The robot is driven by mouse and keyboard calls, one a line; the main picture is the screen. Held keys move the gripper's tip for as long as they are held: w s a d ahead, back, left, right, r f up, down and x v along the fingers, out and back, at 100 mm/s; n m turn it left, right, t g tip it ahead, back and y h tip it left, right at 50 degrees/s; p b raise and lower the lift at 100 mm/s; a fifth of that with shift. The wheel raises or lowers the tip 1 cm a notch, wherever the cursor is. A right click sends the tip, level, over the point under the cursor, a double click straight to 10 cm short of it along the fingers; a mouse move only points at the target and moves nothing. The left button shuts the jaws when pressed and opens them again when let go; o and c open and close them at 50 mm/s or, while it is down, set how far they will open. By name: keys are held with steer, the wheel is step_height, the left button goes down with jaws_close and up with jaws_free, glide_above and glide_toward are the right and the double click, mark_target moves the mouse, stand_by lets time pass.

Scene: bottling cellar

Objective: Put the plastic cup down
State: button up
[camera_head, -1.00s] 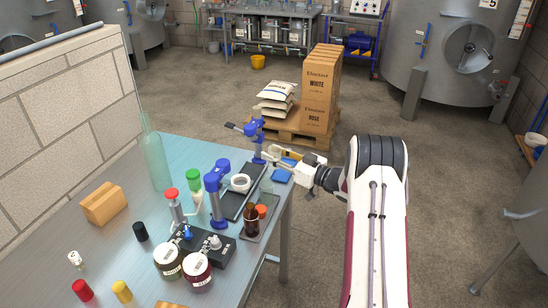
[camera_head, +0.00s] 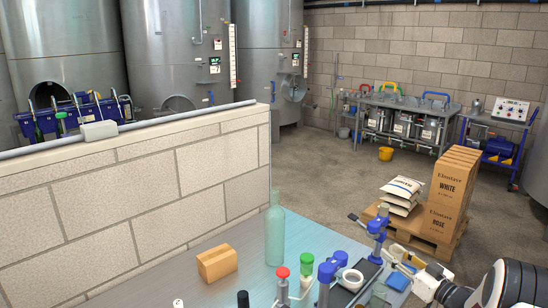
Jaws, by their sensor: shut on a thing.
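My gripper (camera_head: 393,257) is at the lower right, over the far right end of the steel table, beside the blue clamp stand. It is shut on the plastic cup, which is clear and hard to make out. A faint see-through shape just left of and below the fingers may be the cup. I cannot tell whether its base touches the table.
The table (camera_head: 225,241) holds a tall green bottle (camera_head: 275,235), a tan block (camera_head: 217,263), a blue clamp stand (camera_head: 377,228), a blue-topped device (camera_head: 327,272), and red- and green-capped items. A blue pad (camera_head: 397,281) lies below the gripper. Cartons (camera_head: 452,195) stand beyond.

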mark_target(392, 269)
steer(key=shift+m+t+h, duration=0.4)
steer(key=shift+m+h, duration=0.1)
steer(key=shift+h, duration=0.3)
steer(key=r, duration=0.1)
steer(key=s+r, duration=0.1)
steer(key=r, duration=0.2)
steer(key=shift+s+a, duration=0.2)
steer(key=shift+a, duration=0.1)
steer(key=s+a+f+y, duration=0.1)
steer(key=s+a+f, duration=0.3)
steer(key=s, duration=0.3)
steer(key=s+a+f+n, duration=0.1)
steer(key=s+a+f, duration=0.3)
steer(key=s, duration=0.3)
steer(key=s+a+f+g+y, duration=0.1)
steer(key=s+a+f, duration=0.3)
steer(key=s, duration=0.3)
steer(key=shift+s+a+f+n+y, duration=0.3)
steer(key=shift+a+f+n, duration=0.1)
steer(key=shift+a, duration=0.1)
steer(key=a, duration=0.6)
steer(key=shift+a, duration=0.5)
